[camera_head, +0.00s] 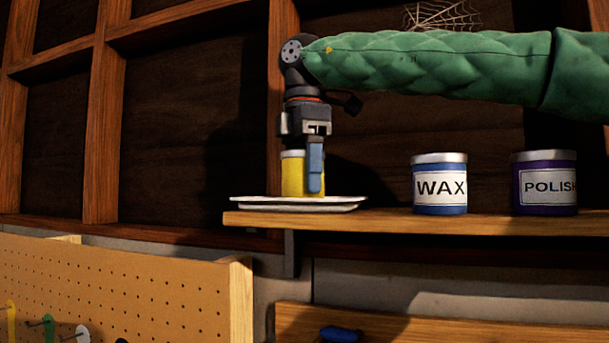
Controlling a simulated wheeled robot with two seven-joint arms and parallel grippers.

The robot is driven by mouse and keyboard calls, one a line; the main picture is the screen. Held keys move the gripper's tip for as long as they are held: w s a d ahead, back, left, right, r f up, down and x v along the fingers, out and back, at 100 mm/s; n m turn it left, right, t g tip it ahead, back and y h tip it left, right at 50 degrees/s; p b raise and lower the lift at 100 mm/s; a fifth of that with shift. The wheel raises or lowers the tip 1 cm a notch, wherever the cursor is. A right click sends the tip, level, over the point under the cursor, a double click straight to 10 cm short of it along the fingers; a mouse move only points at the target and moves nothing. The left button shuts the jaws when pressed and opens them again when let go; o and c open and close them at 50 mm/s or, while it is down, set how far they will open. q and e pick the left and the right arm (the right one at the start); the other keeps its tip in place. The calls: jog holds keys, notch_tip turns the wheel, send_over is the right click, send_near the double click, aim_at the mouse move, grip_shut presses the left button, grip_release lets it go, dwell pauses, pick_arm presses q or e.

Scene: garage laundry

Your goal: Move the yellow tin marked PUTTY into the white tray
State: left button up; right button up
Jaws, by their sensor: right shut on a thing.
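The yellow tin (292,176) is upright at the left end of a wooden shelf, over the white tray (262,203). Its base appears to be at the tray's surface; I cannot tell whether it rests there. No label shows on the side facing me. My right gripper (315,172) points straight down and is shut on the yellow tin, with one blue finger in front of it. The other finger is hidden. My left gripper is not in view.
A blue tin marked WAX (440,185) and a purple tin marked POLISH (545,184) stand to the right on the same shelf (400,222). The tray overlaps the shelf's left end. A pegboard (130,290) stands below left. Shelf between tray and WAX is clear.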

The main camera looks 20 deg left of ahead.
jog(key=shift+f, duration=0.1)
dwell(0.5)
jog(key=shift+f+b, duration=0.55)
jog(key=shift+b, duration=0.1)
jog(key=o, duration=1.2)
